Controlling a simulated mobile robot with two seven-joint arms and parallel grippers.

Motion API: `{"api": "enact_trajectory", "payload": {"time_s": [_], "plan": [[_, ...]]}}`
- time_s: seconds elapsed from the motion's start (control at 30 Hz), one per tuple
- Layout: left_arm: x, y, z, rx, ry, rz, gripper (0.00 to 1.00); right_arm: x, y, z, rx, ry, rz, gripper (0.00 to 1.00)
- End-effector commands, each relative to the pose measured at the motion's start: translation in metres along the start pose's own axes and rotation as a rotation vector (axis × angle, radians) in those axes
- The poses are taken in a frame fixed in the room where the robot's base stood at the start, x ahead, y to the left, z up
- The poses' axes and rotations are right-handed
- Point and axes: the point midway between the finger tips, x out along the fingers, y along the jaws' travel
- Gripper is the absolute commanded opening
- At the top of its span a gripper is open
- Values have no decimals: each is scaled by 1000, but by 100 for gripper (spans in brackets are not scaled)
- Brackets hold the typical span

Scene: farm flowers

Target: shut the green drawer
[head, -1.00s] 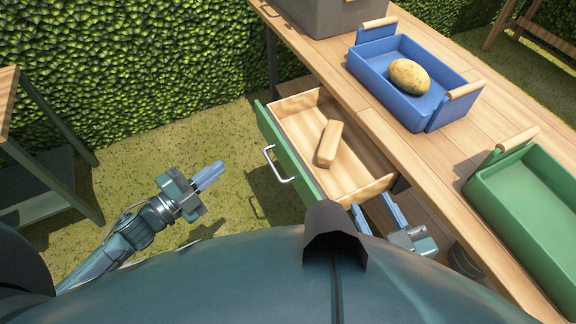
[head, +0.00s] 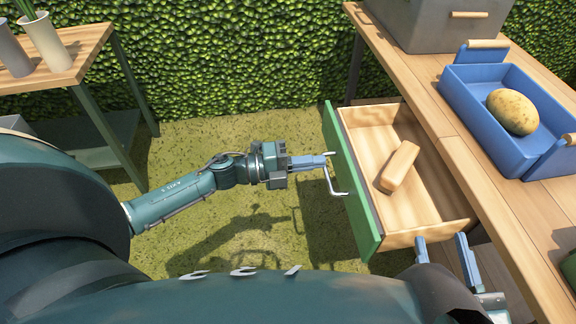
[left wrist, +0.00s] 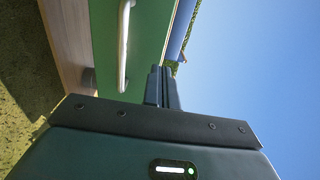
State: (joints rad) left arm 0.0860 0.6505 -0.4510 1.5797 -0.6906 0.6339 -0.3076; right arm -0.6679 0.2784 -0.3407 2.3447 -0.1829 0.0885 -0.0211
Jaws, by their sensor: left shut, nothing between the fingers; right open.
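The green drawer (head: 355,190) stands pulled out from the wooden workbench, its green front facing left and its metal handle (head: 334,176) near the far half. A light wooden block (head: 400,166) lies inside it. My left gripper (head: 324,161) is shut and empty, its fingertips close to the drawer front beside the handle; I cannot tell whether they touch. The left wrist view shows the shut fingers (left wrist: 162,86) beside the green front (left wrist: 150,45) and handle (left wrist: 123,45). My right gripper (head: 442,247) is open and empty near the drawer's near side, partly hidden by my body.
On the workbench (head: 490,180) stand a blue tray (head: 490,105) with a potato (head: 512,111) and a grey box (head: 435,25). A table (head: 75,65) with pots (head: 45,40) is at the left. The grass left of the drawer is clear.

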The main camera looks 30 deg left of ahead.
Motion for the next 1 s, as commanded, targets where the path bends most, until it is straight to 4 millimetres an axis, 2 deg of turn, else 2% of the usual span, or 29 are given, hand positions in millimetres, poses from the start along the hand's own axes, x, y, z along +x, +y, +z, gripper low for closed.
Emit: {"api": "enact_trajectory", "payload": {"time_s": [0.1,0.3,0.8,1.0], "plan": [[22,0,0,1,1,-3,0,1,0,2,11,7,0,42],[40,1,0,-1,-1,0,0,2,0,2,19,11,-1,42],[44,0,0,-2,-1,0,0,2,0,-1,22,15,-1,42],[55,-1,0,-2,1,-2,0,2,0,-2,19,16,-2,42]]}}
